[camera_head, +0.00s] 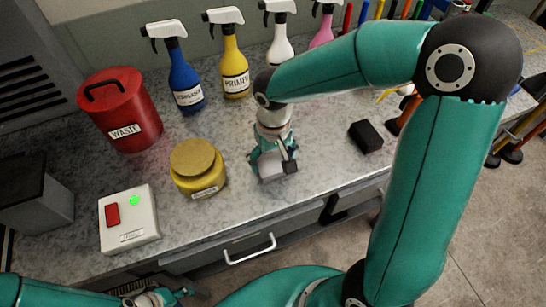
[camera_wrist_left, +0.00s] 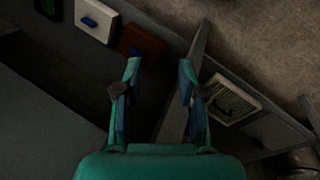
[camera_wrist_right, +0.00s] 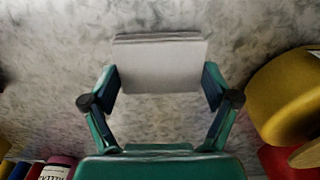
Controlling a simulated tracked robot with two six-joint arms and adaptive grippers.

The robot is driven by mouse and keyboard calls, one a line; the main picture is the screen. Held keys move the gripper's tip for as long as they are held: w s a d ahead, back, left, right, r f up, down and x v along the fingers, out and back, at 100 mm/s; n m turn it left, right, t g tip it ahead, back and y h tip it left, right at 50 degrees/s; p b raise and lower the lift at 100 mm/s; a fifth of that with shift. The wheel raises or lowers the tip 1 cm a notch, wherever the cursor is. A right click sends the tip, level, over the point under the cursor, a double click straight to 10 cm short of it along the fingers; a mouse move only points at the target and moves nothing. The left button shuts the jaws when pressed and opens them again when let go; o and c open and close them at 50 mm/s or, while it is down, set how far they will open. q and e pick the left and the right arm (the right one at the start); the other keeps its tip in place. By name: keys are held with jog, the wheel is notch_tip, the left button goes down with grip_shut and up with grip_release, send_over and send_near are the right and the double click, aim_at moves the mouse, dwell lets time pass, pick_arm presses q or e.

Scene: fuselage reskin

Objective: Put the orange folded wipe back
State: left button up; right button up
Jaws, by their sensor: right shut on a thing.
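My right gripper (camera_head: 274,168) is over the worktop, to the right of the yellow tin. It is shut on a pale grey-white folded pad (camera_wrist_right: 160,66), which spans between its fingertips in the right wrist view; it also shows in the head view (camera_head: 272,166). I cannot make out an orange folded wipe in any view; the held pad looks pale, not orange. My left gripper (camera_wrist_left: 158,78) is open and empty, low in front of the bench; it shows partly at the bottom left of the head view (camera_head: 160,297).
A yellow lidded tin (camera_head: 199,178), a red waste can (camera_head: 121,115) and a white switch box (camera_head: 129,222) stand left. Spray bottles (camera_head: 234,68) line the back. A black block (camera_head: 366,136) lies right. The worktop between the right gripper and the block is clear.

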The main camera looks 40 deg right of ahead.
aim_at(273, 162)
jog(key=shift+f, duration=0.15)
jog(key=o, duration=0.9)
jog(key=shift+r, duration=0.25)
notch_tip(273, 162, up, 12)
dwell(0.3)
